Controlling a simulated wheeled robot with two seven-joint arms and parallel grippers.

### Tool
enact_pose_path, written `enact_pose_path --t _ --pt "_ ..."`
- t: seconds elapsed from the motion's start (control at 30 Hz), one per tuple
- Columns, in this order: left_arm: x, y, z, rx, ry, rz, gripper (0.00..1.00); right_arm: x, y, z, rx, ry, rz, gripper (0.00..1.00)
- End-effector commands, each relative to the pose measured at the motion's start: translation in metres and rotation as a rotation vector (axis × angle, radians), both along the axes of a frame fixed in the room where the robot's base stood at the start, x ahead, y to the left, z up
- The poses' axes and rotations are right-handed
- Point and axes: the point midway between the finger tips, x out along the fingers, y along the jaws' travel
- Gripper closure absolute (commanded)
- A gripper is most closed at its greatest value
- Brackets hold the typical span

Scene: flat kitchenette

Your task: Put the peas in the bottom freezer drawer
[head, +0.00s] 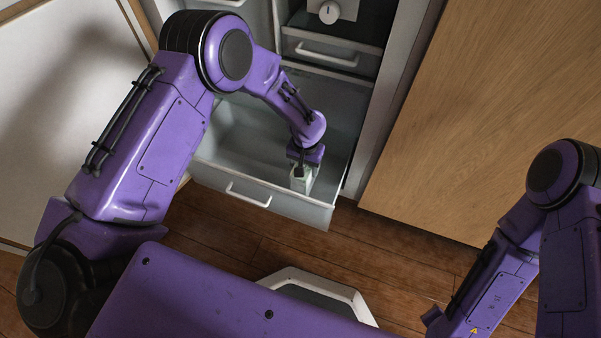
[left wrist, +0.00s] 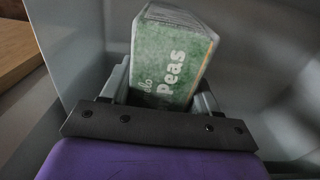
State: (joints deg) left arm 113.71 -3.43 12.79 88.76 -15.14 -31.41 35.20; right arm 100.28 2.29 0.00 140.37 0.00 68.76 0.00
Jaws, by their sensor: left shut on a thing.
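The peas are a green and white box with "Peas" on its side (left wrist: 168,58), held between the fingers of my left gripper (left wrist: 160,92). In the head view my left gripper (head: 303,166) reaches down into the open bottom freezer drawer (head: 240,187), near its right front corner. A pale part of the peas box (head: 301,183) shows just below the gripper, inside the drawer walls. I cannot tell whether the box touches the drawer floor. My right arm is at the lower right of the head view, and its gripper is out of sight.
A shut drawer with a white handle (head: 327,53) is above the open one, with a dial (head: 329,12) higher up. A wooden panel (head: 480,120) stands to the right. The left part of the open drawer looks empty.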

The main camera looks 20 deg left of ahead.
Motion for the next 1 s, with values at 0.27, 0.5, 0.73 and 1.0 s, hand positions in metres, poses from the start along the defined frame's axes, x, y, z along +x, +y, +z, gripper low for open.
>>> enact_pose_path --t 0.27,0.5,0.73,1.0 --pt "0.000 0.000 -0.036 0.000 -0.001 0.000 0.90 0.000 0.000 -0.015 0.001 0.001 0.000 0.57" --pt "0.000 0.000 -0.036 0.000 0.000 0.000 0.90 0.000 0.000 -0.015 0.001 0.001 -0.001 0.57" --pt "-0.001 0.000 -0.037 0.000 0.001 0.000 0.15 0.000 0.000 -0.015 0.001 0.001 -0.001 0.57" --pt "0.000 0.000 -0.027 0.001 -0.001 0.000 0.15 0.000 0.000 -0.010 0.001 0.001 -0.001 0.57"
